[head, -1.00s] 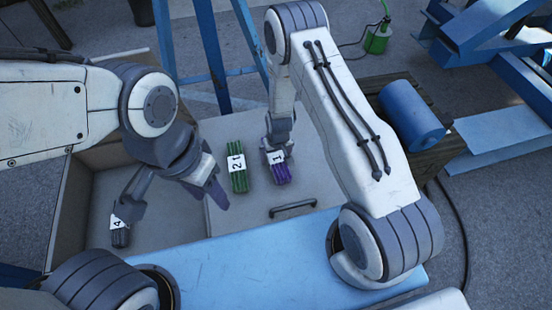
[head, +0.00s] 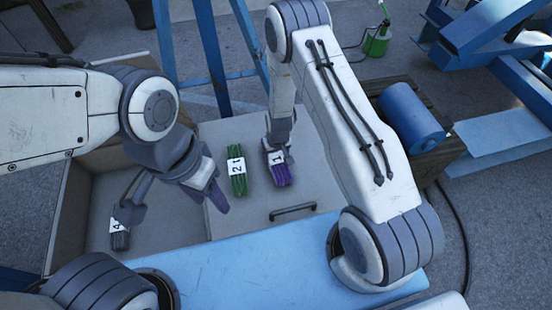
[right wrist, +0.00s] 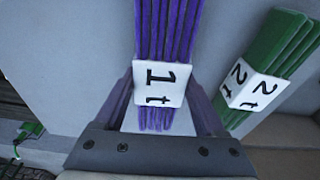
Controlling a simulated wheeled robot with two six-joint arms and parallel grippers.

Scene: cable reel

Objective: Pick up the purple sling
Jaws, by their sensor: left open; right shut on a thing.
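The purple sling (head: 283,176) is a bundle of purple strands with a white "1 t" label. My right gripper (head: 278,153) is shut on it at the label. In the right wrist view the purple sling (right wrist: 165,35) runs between the two fingers of my right gripper (right wrist: 158,90). I cannot tell whether the sling is clear of the pale surface below it. My left gripper (head: 172,208) is open and empty, with its fingers spread wide to the left of the slings.
A green sling (head: 238,180) labelled "2 t" lies just left of the purple one. A dark grey sling (head: 121,240) lies further left in the open box (head: 70,205), near a left finger. A handle (head: 292,211) lies in front.

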